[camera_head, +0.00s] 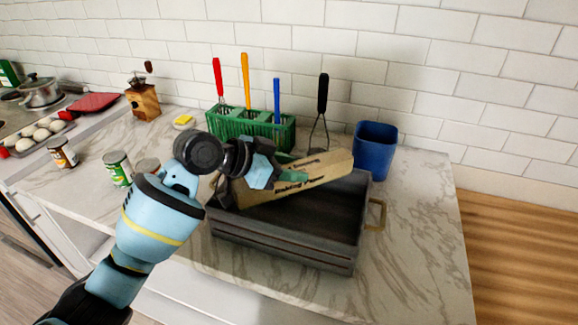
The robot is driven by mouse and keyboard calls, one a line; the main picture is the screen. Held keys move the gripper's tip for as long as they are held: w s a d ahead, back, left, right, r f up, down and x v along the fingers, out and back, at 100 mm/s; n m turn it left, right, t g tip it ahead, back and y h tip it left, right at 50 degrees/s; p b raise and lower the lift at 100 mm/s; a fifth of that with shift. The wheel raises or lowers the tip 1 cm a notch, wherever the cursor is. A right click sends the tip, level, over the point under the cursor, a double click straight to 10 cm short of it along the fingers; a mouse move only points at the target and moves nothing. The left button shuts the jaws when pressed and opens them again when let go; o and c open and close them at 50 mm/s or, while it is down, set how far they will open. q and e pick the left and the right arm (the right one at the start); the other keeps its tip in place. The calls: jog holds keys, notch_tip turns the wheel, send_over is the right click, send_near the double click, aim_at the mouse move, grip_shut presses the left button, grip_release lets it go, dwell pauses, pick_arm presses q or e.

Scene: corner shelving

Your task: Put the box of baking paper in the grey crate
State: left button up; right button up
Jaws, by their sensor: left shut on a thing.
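The box of baking paper (318,174) is a long tan box with dark lettering. It is tilted over the left and back part of the grey crate (280,243). My left gripper (283,172) is shut on the box, with the arm coming in from the lower left. The wrist hides the left end of the box, and I cannot tell whether the box touches the crate. The crate is open-topped, with a brass-coloured handle on its right end, and its visible floor is empty. My right gripper is not in view.
A green caddy (276,134) with several utensils stands behind the crate, beside a blue container (375,150). Cans (118,168) stand to the left, near a yellow sponge (184,121) and a wooden grinder (143,100). The counter right of the crate is clear.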

pick_arm(q)
jog(key=shift+f, duration=0.35)
jog(key=o, duration=1.2)
jog(key=shift+o, duration=0.2)
jog(key=shift+r, duration=0.5)
notch_tip(320, 180, up, 5)
send_over(240, 185)
jog(key=shift+w+d+r, duration=0.1)
jog(key=shift+w+d, duration=0.05)
jog(key=shift+d, duration=0.1)
jog(key=shift+a+r, duration=0.15)
jog(key=shift+a, duration=0.1)
jog(key=shift+s, duration=0.2)
